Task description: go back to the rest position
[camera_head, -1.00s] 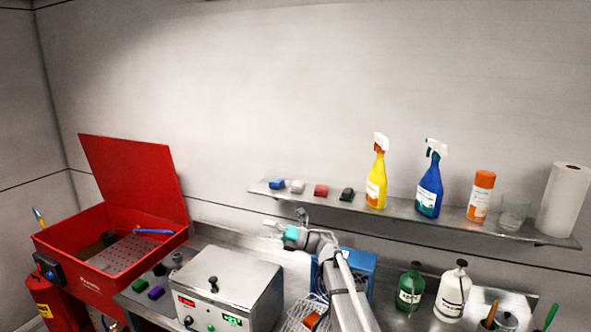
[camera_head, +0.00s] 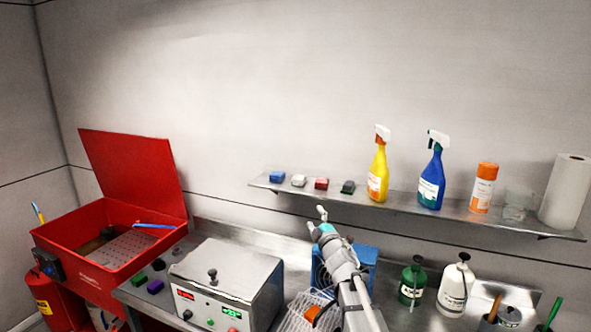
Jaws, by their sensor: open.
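My gripper (camera_head: 322,215) shows near the middle of the head view, at the far end of my arm, which reaches up from the bottom edge. It is raised in front of the back wall, just below and in front of the wall shelf (camera_head: 400,202). It is small in the picture, and its jaws look apart with nothing between them. A teal part shows just behind the fingers.
A steel ultrasonic-style unit (camera_head: 226,280) and an open red parts washer (camera_head: 90,218) stand left. A green bottle (camera_head: 412,284) and a white bottle (camera_head: 455,290) stand right.

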